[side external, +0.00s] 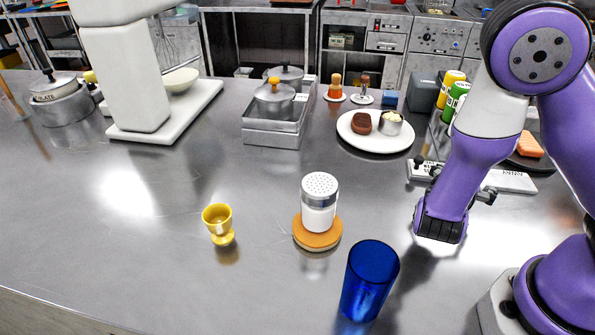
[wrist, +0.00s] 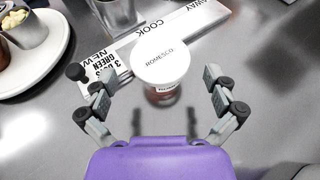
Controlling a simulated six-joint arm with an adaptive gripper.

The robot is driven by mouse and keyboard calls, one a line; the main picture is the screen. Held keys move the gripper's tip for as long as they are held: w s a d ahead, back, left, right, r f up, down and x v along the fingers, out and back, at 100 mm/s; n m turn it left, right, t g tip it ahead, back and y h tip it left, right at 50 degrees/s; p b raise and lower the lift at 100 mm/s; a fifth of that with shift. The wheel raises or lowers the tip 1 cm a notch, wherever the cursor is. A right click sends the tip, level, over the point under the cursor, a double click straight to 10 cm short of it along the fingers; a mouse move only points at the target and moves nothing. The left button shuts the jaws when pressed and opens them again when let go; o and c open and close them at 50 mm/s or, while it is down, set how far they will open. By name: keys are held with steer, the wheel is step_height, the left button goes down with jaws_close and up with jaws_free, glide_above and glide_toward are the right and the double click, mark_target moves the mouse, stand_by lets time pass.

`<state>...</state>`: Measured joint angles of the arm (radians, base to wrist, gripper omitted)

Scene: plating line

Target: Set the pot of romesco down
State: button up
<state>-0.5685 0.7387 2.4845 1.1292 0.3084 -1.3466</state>
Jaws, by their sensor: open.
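The pot of romesco (wrist: 161,72) has a white lid marked ROMESCO and a dark red body. In the wrist view it is upright between and slightly beyond my fingertips, by the edge of a printed white item (wrist: 120,50). My gripper (wrist: 158,90) is open, with a gap on each side of the pot. In the side view my gripper (side external: 463,184) is at the right, low over the counter, and the pot is hidden behind my arm. The pot seems to stand on the counter, though its base is only partly visible.
A white plate (side external: 350,138) with a brown item and a metal cup is left of my gripper. A blue tumbler (side external: 368,280), a shaker (side external: 319,203) on a round coaster and a yellow cup (side external: 219,224) stand nearer. Yellow and green bottles (side external: 455,98) are behind. The left counter is mostly clear.

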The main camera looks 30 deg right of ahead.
steer(key=shift+x, duration=2.85)
steer(key=shift+f, duration=0.1)
steer(key=c, duration=1.2)
steer(key=shift+c, duration=0.2)
